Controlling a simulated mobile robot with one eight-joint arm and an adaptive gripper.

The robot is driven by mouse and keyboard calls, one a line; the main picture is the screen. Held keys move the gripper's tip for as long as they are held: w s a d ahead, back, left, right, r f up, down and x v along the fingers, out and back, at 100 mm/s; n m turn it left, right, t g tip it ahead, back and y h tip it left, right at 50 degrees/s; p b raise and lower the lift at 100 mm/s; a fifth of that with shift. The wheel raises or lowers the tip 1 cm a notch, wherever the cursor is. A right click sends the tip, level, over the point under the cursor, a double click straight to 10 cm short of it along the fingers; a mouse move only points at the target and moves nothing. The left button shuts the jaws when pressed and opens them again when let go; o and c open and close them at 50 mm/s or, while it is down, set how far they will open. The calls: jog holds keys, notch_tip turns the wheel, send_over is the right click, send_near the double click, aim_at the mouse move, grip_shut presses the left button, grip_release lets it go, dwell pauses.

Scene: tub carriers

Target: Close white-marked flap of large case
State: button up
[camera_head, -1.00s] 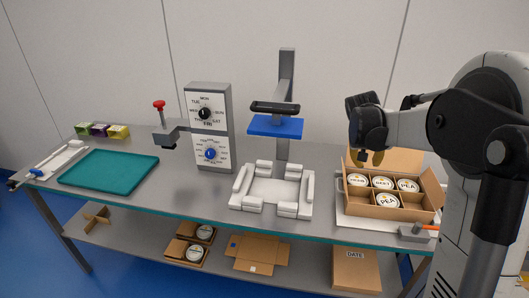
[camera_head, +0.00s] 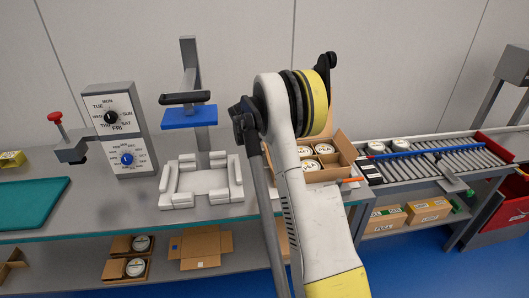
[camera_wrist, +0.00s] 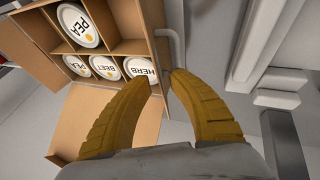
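The large case is an open brown carton (camera_head: 343,150) on the right part of the bench, partly hidden by my arm in the head view. It holds several white-lidded tubs (camera_head: 308,165). In the wrist view the case (camera_wrist: 130,47) fills the upper left, with tubs labelled PEA, BEET and HERB. One flap (camera_wrist: 100,122) stands open on the near side, and another brown panel (camera_wrist: 28,52) extends at the left. I cannot make out a white mark on either. My gripper (camera_wrist: 160,80) is open and empty, its yellow fingertips beside the case corner near the HERB tub.
A grey bent bar (camera_wrist: 174,45) runs beside the case, close to my fingertips. A grey-white fixture (camera_head: 207,185) stands left of the case. A roller conveyor (camera_head: 440,165) and red bin (camera_head: 508,200) are at the right.

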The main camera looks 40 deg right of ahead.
jog(key=shift+d+f, duration=0.15)
jog(key=shift+f, duration=0.15)
grip_shut()
